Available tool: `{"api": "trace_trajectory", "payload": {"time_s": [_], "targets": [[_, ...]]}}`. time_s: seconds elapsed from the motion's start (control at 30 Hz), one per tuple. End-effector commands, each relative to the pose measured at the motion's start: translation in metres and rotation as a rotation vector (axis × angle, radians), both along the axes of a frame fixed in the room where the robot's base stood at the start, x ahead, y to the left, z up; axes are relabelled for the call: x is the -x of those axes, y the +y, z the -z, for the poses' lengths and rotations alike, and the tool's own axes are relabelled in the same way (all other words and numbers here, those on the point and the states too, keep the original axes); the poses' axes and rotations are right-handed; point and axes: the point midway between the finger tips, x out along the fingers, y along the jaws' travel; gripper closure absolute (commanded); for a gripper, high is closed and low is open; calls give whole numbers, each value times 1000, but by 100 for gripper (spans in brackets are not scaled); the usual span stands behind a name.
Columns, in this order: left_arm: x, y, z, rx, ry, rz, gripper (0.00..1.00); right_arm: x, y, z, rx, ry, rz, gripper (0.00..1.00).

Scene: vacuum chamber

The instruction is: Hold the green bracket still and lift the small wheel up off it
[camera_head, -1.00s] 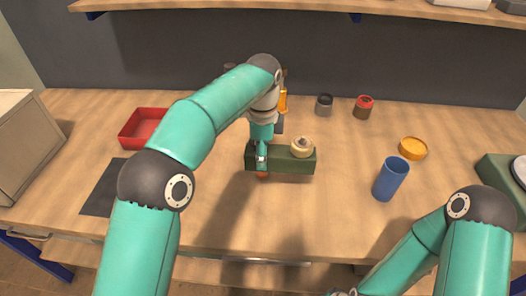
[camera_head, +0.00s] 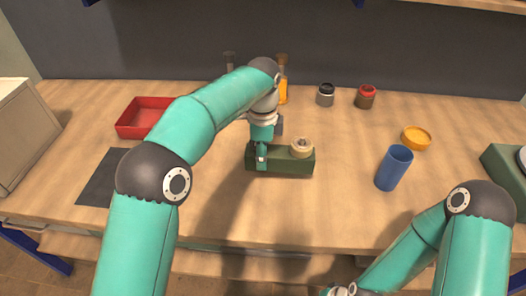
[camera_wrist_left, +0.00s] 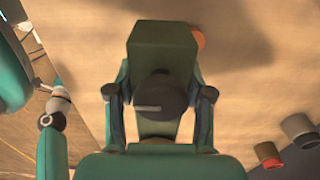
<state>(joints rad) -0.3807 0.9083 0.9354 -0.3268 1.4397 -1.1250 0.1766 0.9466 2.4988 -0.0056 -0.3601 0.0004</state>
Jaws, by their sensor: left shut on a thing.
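The green bracket (camera_head: 286,167) is a long block in the middle of the head view. My left gripper (camera_head: 261,160) is shut on its left part. In the left wrist view the bracket (camera_wrist_left: 161,48) runs between my two fingers, with a dark round part between them; I cannot tell what that is. The small wheel (camera_head: 302,146) is beige and sits on top of the bracket's right end. I cannot tell whether the bracket touches the table. My right arm is at the lower right of the head view, its gripper mostly cut off by the bottom edge.
A blue cup (camera_head: 393,168) and an orange dish (camera_head: 416,138) stand to the right. A grey pot (camera_head: 325,95) and a red-topped pot (camera_head: 366,97) stand behind. A red tray (camera_head: 135,118) and a dark mat (camera_head: 105,178) are left. The table between bracket and cup is clear.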

Motion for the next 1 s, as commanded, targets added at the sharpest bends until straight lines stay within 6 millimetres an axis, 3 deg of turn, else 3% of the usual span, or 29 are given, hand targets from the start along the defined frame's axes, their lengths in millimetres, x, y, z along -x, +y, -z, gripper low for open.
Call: {"api": "trace_trajectory", "payload": {"time_s": [1.0], "targets": [[0, 0, 43, 2, -4, -1, 100, 0, 0, 25, 0, 0, 0, 42]]}}
